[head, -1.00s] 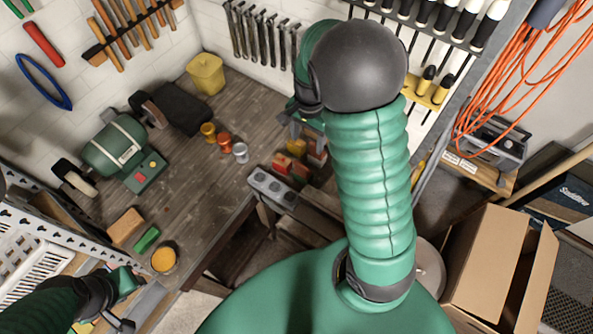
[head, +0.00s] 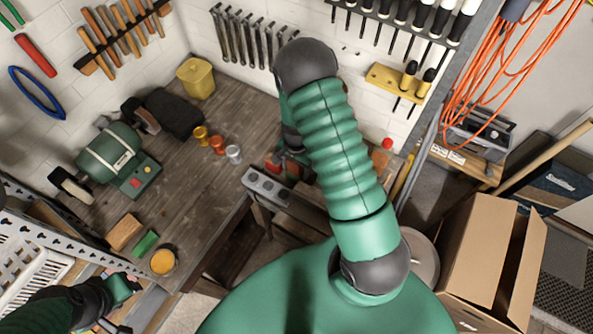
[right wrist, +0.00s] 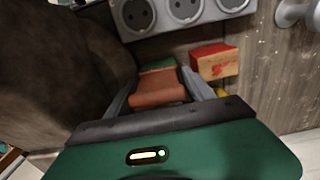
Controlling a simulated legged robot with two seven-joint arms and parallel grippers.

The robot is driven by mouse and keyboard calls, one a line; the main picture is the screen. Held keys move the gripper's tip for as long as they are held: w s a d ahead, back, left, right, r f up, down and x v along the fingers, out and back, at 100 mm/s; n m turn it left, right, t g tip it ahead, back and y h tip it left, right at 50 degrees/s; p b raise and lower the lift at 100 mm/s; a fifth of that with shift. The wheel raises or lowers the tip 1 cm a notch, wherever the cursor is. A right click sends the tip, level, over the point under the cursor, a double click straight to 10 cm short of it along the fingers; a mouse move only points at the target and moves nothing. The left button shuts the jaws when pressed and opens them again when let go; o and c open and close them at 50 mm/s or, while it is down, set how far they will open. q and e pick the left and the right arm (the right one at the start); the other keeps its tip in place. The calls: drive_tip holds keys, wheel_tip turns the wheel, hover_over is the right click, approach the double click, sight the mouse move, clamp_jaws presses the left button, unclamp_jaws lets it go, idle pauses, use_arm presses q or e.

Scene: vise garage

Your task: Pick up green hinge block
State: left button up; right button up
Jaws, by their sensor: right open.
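My right gripper (right wrist: 157,88) is open in the right wrist view, its two grey fingers either side of an orange-brown block (right wrist: 158,92). A green block (right wrist: 158,65) lies just beyond that block, partly covered by it; I cannot tell whether the fingers touch either. In the head view my right arm mostly hides this gripper (head: 291,150) and the blocks. Another green block (head: 145,242) lies on the workbench at the left, by a tan block (head: 124,231). My left gripper (head: 118,300) is at the lower left; its jaw state is unclear.
A grey socket strip (head: 268,187) runs along the bench edge, close to the right gripper. A red-orange block (right wrist: 214,61) lies right of the fingers. Small cups (head: 217,145), a yellow container (head: 196,77) and a green grinder (head: 110,153) stand on the bench (head: 190,200).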

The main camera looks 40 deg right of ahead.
drive_tip(key=shift+w+a+f, duration=0.2)
drive_tip(key=shift+a+f, duration=0.05)
drive_tip(key=shift+f, duration=0.1)
drive_tip(key=shift+s+d, duration=0.15)
drive_tip(key=shift+d, duration=0.2)
drive_tip(key=c, duration=0.9)
clamp_jaws()
drive_tip(key=shift+a, duration=0.15)
